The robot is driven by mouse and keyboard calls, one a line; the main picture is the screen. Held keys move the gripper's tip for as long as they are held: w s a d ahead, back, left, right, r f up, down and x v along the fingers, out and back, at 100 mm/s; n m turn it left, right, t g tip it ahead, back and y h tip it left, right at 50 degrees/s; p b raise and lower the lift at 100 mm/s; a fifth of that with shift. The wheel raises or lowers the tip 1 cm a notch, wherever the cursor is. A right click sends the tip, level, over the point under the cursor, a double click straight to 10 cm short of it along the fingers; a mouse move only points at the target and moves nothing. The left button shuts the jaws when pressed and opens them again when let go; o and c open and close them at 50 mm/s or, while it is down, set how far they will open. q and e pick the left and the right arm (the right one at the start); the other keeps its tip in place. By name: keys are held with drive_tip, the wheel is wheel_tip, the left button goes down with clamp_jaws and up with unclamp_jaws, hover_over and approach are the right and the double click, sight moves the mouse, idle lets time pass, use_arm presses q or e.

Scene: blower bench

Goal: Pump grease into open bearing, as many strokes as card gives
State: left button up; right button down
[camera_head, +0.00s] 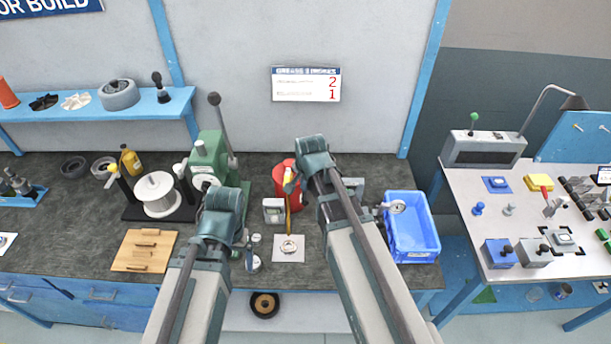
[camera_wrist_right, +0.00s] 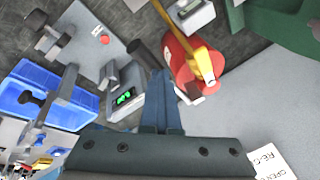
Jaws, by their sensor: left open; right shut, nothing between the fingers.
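The red grease bucket (camera_head: 281,190) stands at the bench's middle with a yellow pump part (camera_head: 289,203) on its near side. Both show in the right wrist view, bucket (camera_wrist_right: 185,62) and yellow part (camera_wrist_right: 200,60). A ring-shaped bearing (camera_head: 289,247) lies on a white pad. The white wall card (camera_head: 306,84) carries a red 2 above a red 1; its small text is unreadable. My right gripper (camera_wrist_right: 159,80) is shut and empty beside the bucket; my arm mostly hides it in the head view. My left gripper (camera_head: 246,240) is open, left of the pad.
A green press (camera_head: 206,158) stands at the left, near a white spool (camera_head: 157,193). A small grey device (camera_head: 274,211) sits before the bucket. A blue bin (camera_head: 413,240) is at the right. A wooden board (camera_head: 145,251) lies front left. Part of the bench right of the bucket is hidden.

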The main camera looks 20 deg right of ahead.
drive_tip(key=shift+s+f, duration=0.15)
drive_tip(key=shift+f, duration=0.2)
idle(0.3)
drive_tip(key=shift+r, duration=0.15)
idle(0.5)
drive_tip(key=shift+w+d+r+p, duration=0.15)
drive_tip(key=shift+w+r+p, duration=0.4)
drive_tip(key=shift+r+p, duration=0.55)
drive_tip(key=shift+w+d+r+p, duration=0.15)
drive_tip(key=shift+w+r+p, duration=0.4)
drive_tip(key=shift+r+p, duration=0.55)
drive_tip(key=shift+w+d+r+p, duration=0.15)
drive_tip(key=shift+w+r+p, duration=0.4)
drive_tip(key=shift+r+p, duration=0.55)
drive_tip(key=shift+r, duration=0.1)
drive_tip(key=r+p, duration=0.1)
drive_tip(key=w+r+p, duration=0.1)
drive_tip(key=r+p, duration=0.1)
drive_tip(key=w+r+p, duration=0.1)
drive_tip(key=shift+d+r, duration=0.2)
drive_tip(key=shift+d, duration=0.1)
